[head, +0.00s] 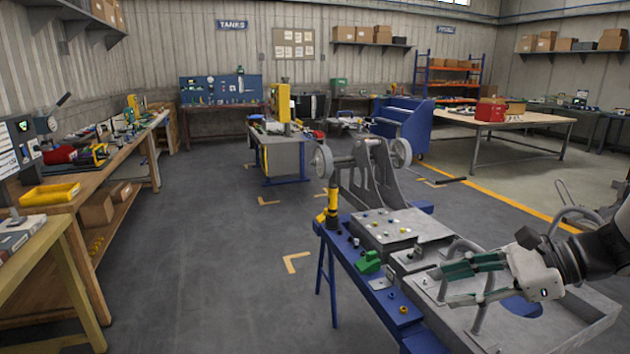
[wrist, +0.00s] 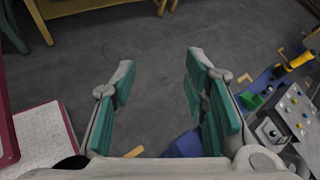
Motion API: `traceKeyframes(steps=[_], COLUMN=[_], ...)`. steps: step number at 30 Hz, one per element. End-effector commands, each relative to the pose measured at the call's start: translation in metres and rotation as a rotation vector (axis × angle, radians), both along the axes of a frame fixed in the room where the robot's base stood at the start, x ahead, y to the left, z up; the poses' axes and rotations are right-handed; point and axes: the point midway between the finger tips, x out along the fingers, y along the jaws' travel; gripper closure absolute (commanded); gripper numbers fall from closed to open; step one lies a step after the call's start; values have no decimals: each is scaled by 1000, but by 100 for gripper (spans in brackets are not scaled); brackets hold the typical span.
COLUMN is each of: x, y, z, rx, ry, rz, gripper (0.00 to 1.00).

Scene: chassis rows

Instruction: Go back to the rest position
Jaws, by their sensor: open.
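My gripper (head: 447,285) is at the lower right of the head view, above the grey tray-like fixture (head: 590,310) at the near end of the blue bench (head: 385,312). Its two green-padded fingers point left and stand apart with nothing between them. In the wrist view, my gripper (wrist: 162,65) is also open and empty, with dark floor showing between the fingers. The blue bench shows at the right of that view, beside the right finger.
A grey stand with a wheeled shaft (head: 370,165) rises from the blue bench. A yellow-and-black tool (head: 332,208) and a green block (head: 368,262) are on the bench. A wooden workbench (head: 120,175) runs along the left. The floor (head: 215,255) between is clear.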

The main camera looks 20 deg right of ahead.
Motion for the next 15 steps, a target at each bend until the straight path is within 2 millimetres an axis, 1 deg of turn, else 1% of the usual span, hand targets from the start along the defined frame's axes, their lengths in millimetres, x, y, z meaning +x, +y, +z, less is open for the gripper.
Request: traceKeyframes(steps=[1,3,6,10,12,15], x=[-6,-17,-37,-68,-84,-107], y=[28,58,94,129,141,154], z=[14,22,34,48,56,68], rx=[-87,-204,-371,-591,-710,-883], ry=[-2,-7,-31,-87,-130,-205], rz=[110,251,449,701,831,1010], gripper=[59,59,59,59,59,59])
